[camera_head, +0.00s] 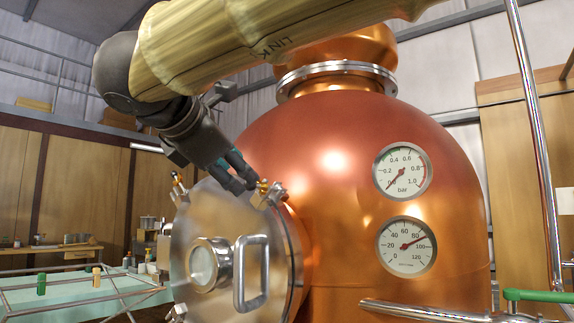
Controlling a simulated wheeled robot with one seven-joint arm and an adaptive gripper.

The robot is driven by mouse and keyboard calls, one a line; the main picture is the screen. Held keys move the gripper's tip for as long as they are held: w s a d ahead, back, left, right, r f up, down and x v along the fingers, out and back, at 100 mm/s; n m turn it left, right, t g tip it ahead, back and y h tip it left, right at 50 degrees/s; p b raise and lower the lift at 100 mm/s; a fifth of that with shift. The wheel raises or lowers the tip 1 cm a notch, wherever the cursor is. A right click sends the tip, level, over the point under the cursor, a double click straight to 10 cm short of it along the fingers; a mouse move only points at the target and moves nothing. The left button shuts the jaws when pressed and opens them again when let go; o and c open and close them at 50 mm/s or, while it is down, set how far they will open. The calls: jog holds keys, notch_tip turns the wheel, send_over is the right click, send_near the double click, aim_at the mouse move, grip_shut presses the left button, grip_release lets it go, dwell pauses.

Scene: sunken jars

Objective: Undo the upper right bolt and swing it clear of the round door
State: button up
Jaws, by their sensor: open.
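The round steel door (212,250) is on the left side of the copper vessel, with a bar handle (251,272) and a round sight glass (207,264). The upper right bolt (271,195) is at the door's upper right rim, with a brass-coloured nut. My gripper (246,183) is just left of this bolt, its dark fingers pointing down and right. The fingers are open and close to the nut; I cannot tell if they touch it. Another bolt (179,187) is at the upper left rim, and part of one (177,313) shows at the lower left.
The copper vessel (340,160) fills the middle, with two dials, a pressure gauge (402,170) and a temperature gauge (407,246). A steel pipe (535,130) stands at right. A table with a metal frame (75,296) is at lower left. The space left of the door looks free.

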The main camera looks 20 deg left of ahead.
aim_at(264, 187)
jog(key=shift+x, duration=3.55)
